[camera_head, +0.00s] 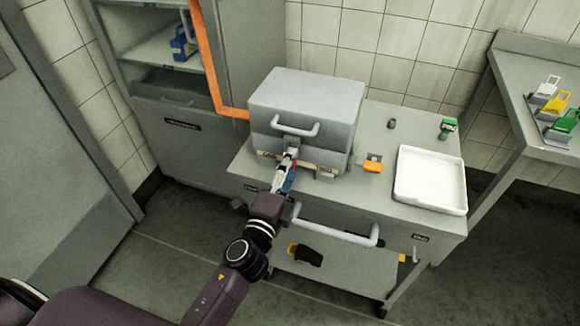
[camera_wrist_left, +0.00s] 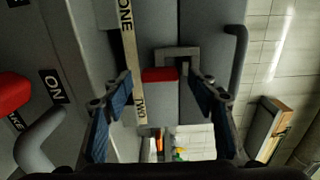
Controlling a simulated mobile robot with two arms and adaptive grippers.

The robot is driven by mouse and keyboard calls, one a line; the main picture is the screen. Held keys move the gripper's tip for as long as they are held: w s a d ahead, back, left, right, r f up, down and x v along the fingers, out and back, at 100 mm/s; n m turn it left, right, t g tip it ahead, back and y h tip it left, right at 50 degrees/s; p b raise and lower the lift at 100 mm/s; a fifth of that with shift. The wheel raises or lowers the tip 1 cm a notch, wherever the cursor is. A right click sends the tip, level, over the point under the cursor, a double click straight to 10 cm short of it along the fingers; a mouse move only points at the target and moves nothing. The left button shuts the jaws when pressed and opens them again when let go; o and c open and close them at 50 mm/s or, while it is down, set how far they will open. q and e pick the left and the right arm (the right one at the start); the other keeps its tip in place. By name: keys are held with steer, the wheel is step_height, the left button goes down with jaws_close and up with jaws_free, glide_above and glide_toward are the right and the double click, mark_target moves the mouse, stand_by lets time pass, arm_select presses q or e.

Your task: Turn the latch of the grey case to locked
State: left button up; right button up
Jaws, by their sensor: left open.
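The grey case (camera_head: 305,95) stands closed on the counter, with a pale handle (camera_head: 295,127) on its front. My left gripper (camera_head: 289,160) is at the front of the case, just below the handle. In the left wrist view, a grey bracket-shaped latch (camera_wrist_left: 177,54) and a red patch (camera_wrist_left: 159,75) lie ahead of the gap between its fingertips (camera_wrist_left: 160,84). The fingers are open, one on each side; I cannot tell if they touch the latch. In the head view the gripper hides part of the latch. My right gripper is not in view.
A label strip (camera_wrist_left: 129,45) reading ONE and TWO runs beside the latch. A counter handle (camera_head: 335,232) juts out below. An open cabinet (camera_head: 150,48) stands behind left.

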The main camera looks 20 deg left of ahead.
arm_select(q)
steer(key=s, duration=0.7)
steer(key=shift+s+a, duration=0.15)
steer(key=shift+s, duration=0.05)
